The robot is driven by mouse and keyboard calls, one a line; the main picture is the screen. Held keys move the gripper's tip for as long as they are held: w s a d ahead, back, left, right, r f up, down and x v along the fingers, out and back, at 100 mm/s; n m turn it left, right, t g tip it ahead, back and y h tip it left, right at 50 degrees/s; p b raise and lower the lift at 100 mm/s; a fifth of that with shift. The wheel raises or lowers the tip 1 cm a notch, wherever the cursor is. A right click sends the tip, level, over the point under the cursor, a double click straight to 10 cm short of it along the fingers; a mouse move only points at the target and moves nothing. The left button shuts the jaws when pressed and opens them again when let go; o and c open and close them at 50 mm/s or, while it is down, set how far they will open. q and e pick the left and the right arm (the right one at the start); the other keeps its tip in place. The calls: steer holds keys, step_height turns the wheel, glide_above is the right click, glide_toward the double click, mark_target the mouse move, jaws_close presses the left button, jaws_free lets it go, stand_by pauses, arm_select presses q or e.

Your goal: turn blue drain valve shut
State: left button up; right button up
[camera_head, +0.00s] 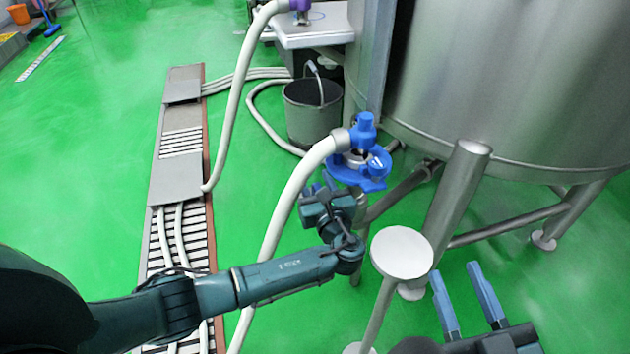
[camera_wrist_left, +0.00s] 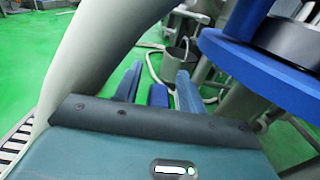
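The blue drain valve (camera_head: 364,172) hangs low beside the steel tank, with a blue upright part on top and a pale hose joined at its left. In the left wrist view, a large blue curved part of the valve (camera_wrist_left: 262,78) fills the upper right, close by. My left gripper (camera_head: 318,190) is just below and left of the valve. Its fingers (camera_wrist_left: 158,85) look spread apart, with a darker blue piece between them that I cannot identify. Contact with the valve cannot be made out. My right gripper (camera_head: 455,270) is open and empty at the lower right.
The steel tank (camera_head: 510,80) stands on metal legs behind the valve. A round-topped metal post (camera_head: 402,252) stands between my grippers. The pale hose (camera_head: 290,205) runs down past my left arm. A grey bucket (camera_head: 313,112) and a floor drain (camera_head: 180,175) lie beyond.

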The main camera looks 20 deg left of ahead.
arm_select(q)
jaws_close()
steer(key=shift+a, duration=0.1)
stand_by(0.5)
